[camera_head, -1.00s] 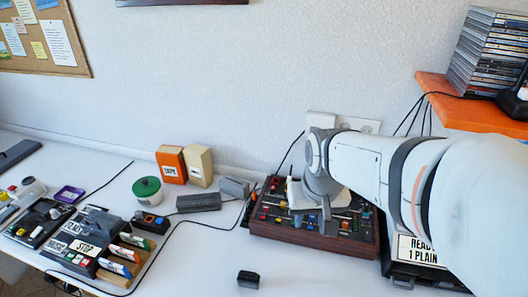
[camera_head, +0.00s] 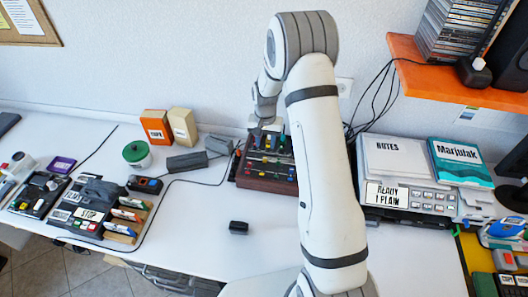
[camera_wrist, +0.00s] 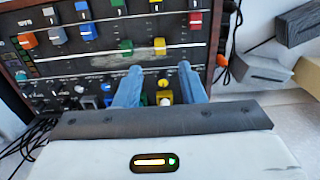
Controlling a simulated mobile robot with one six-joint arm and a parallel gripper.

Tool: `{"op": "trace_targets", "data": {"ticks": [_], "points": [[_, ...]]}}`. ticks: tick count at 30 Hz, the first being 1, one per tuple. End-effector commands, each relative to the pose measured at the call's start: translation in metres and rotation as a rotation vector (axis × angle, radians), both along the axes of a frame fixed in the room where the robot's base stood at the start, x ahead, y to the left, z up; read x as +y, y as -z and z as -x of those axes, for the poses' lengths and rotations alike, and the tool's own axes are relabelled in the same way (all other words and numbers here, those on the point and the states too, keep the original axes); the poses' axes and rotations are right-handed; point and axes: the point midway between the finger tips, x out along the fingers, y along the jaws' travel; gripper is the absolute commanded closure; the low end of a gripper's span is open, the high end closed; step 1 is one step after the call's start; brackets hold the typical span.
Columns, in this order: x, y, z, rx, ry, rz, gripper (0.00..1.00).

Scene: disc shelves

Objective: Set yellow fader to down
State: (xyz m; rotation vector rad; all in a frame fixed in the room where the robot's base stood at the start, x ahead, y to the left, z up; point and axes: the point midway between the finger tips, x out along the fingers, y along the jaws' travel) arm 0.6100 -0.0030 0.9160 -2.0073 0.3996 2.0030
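The yellow fader cap (camera_wrist: 160,46) is in the wrist view, right of a green fader cap (camera_wrist: 127,47), in the middle strip of the control panel (camera_wrist: 70,65). My gripper (camera_wrist: 158,76) has its two blue-grey fingers apart, with nothing held between them. The fingertips are just below the yellow cap in the picture; I cannot tell whether they touch the panel. A yellow knob or button (camera_wrist: 165,97) shows between the fingers. In the head view the panel's wooden case (camera_head: 262,183) stands on the table, partly hidden by my arm.
Other faders, including a red cap (camera_wrist: 195,18) and a blue cap (camera_wrist: 88,32), lie close by. Dark grey blocks (camera_head: 187,161) and two boxes (camera_head: 156,125) stand left of the panel. A small black block (camera_head: 238,227) lies in front. An orange shelf (camera_head: 440,75) overhangs at right.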

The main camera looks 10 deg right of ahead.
Motion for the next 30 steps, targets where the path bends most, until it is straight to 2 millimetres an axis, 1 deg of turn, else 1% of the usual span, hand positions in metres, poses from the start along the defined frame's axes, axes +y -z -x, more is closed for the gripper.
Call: {"op": "trace_targets", "data": {"ticks": [5,12,18,23,29,30], "points": [[0.000,0.017,-0.001,0.005,0.003,0.000,0.64],[0.001,0.054,0.000,0.008,0.002,0.000,0.64],[0.001,0.075,-0.001,0.004,0.001,0.000,0.64],[0.001,0.081,-0.001,0.003,0.001,0.000,0.64],[0.001,0.081,-0.001,0.002,0.000,0.000,0.64],[0.001,0.081,-0.001,0.002,0.000,0.000,0.66]]}}
